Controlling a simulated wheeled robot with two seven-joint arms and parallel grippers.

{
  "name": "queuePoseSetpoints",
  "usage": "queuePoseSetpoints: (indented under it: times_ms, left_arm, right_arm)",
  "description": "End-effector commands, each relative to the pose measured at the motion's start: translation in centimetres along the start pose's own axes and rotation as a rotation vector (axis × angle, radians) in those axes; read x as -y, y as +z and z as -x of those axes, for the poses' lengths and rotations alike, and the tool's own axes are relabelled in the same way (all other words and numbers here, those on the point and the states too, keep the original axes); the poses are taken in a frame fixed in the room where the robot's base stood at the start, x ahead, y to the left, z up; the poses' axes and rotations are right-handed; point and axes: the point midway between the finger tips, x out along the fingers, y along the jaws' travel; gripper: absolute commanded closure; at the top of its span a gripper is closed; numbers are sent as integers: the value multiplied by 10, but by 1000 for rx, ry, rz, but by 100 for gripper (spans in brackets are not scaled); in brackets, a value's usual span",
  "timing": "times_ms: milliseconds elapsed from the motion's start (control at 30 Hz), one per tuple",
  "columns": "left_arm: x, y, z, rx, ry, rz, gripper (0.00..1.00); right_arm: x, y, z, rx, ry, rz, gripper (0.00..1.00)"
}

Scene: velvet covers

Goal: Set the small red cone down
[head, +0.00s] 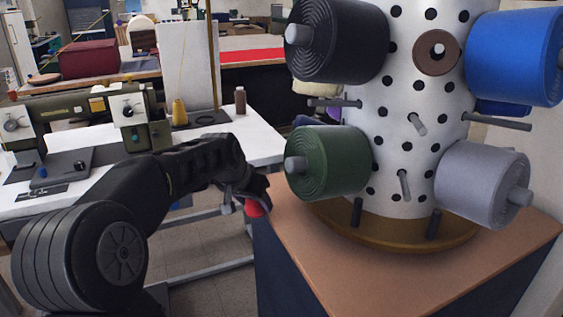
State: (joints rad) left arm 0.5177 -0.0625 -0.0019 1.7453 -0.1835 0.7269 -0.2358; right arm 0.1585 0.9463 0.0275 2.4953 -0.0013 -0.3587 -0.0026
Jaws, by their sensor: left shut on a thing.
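My left gripper (250,194) reaches in from the left. It is shut on the small red cone (254,208), which shows only as a small red patch below the fingers. The rest of the cone is hidden by the gripper. The cone is at the left edge of the brown-topped stand (330,257), and I cannot tell whether it touches the stand. My right gripper is not in view.
A white pegged column (395,110) on a round wooden base (400,233) carries several spools: green (335,165), grey (475,185), black (345,40), blue (515,60). A white table (255,140) holds a sewing machine (90,110) and yellow (179,113) and brown (240,100) thread cones.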

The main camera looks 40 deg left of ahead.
Motion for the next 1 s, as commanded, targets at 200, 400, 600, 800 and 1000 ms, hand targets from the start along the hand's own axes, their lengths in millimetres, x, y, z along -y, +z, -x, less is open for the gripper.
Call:
queuePoseSetpoints:
  times_ms: [200,400,600,800,1000]
  left_arm:
    - [-1,-58,-29,2,2,0,88]
    - [0,-102,-57,2,2,1,88]
    - [1,-123,-76,0,0,1,88]
    - [1,-124,-80,-1,0,0,88]
    - [0,-125,-80,-1,0,0,88]
  right_arm:
    - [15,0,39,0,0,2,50]
    - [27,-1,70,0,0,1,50]
    - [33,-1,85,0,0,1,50]
    - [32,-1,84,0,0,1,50]
    - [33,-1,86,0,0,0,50]
